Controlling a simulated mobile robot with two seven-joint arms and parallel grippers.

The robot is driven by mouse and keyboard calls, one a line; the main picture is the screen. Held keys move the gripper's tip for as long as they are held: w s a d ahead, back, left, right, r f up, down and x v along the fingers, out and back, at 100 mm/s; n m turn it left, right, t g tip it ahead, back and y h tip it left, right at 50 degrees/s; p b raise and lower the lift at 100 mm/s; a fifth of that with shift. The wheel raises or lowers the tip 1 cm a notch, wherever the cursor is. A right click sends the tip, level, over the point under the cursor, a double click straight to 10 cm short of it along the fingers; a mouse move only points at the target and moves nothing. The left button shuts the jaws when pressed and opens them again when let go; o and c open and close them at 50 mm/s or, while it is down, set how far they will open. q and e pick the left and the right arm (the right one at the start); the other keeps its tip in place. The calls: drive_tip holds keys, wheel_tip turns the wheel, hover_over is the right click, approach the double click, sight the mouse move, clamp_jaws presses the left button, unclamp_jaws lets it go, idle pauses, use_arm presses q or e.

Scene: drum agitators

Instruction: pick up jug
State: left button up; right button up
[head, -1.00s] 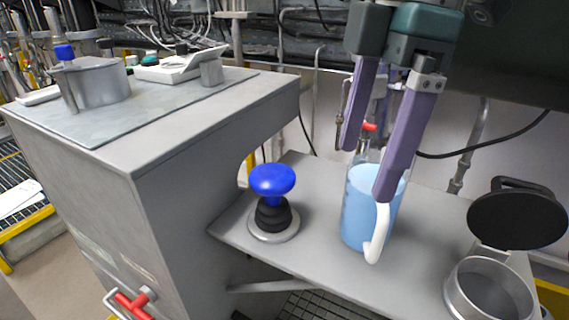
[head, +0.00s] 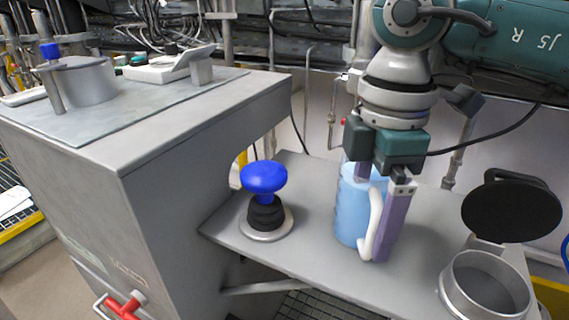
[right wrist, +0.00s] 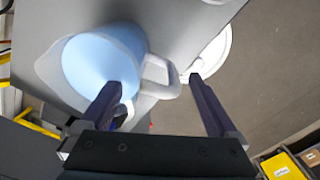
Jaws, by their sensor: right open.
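The jug (head: 352,210) is light blue with a white handle (head: 374,222) and stands upright on the grey shelf. My right gripper (head: 374,218) points down at the jug, open. In the head view one purple finger is just right of the handle; the other is mostly hidden behind the jug. In the right wrist view the jug (right wrist: 95,62) lies ahead, and its handle (right wrist: 158,75) shows between the two spread fingertips of the right gripper (right wrist: 153,83). I cannot tell whether a finger touches the jug. My left gripper is out of view.
A blue knob on a black bellows (head: 265,190) stands left of the jug on the shelf (head: 310,235). A metal ring opening (head: 487,285) with a raised black lid (head: 511,210) is at the right. A tall grey cabinet (head: 180,190) stands at left.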

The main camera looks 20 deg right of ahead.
clamp_jaws()
idle(0.7)
